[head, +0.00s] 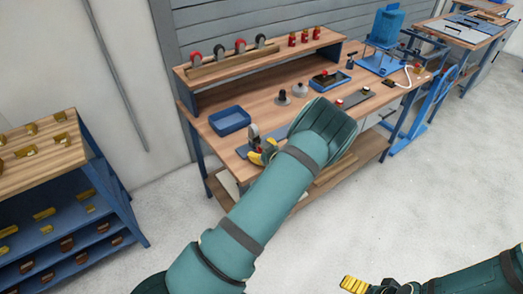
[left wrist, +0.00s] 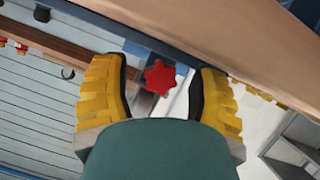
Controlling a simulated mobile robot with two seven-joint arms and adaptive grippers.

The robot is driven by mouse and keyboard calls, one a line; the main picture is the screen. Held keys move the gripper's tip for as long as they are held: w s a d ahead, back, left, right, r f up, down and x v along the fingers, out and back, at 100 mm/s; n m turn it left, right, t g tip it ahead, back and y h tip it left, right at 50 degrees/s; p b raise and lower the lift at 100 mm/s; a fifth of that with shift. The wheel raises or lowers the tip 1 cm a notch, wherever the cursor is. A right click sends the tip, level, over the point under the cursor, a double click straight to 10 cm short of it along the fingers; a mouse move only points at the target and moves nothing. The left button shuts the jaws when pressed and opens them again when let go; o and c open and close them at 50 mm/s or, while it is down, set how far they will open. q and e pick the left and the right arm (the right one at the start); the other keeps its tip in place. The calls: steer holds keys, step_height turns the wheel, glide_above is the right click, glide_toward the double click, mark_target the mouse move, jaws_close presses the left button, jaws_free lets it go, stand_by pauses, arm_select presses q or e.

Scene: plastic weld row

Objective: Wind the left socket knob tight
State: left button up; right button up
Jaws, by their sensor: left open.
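In the left wrist view a red star-shaped knob (left wrist: 160,77) sits on a grey part, between the two yellow fingers of my left gripper (left wrist: 162,68). The fingers are apart, with a gap visible on both sides of the knob. In the head view my left gripper (head: 263,153) shows in part, at the front left of the workbench (head: 270,103), beside a small upright grey piece (head: 253,131). My right gripper (head: 370,286) is low at the bottom edge, away from the bench and partly cut off.
A blue tray (head: 230,120) stands left on the bench. Behind it a raised shelf (head: 262,57) holds several red and dark knobs. A blue rack (head: 60,205) stands at left.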

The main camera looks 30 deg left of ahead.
arm_select(q)
jaws_close()
steer(key=shift+r+m+g+y+p, duration=0.1)
steer(key=shift+m+g+y+p, duration=0.25)
steer(key=shift+m+p, duration=0.4)
steer(key=shift+m+g+p, duration=0.65)
steer(key=shift+m+p, duration=0.05)
steer(key=shift+m, duration=0.05)
jaws_free()
steer(key=v, duration=1.1)
steer(key=shift+d, duration=0.45)
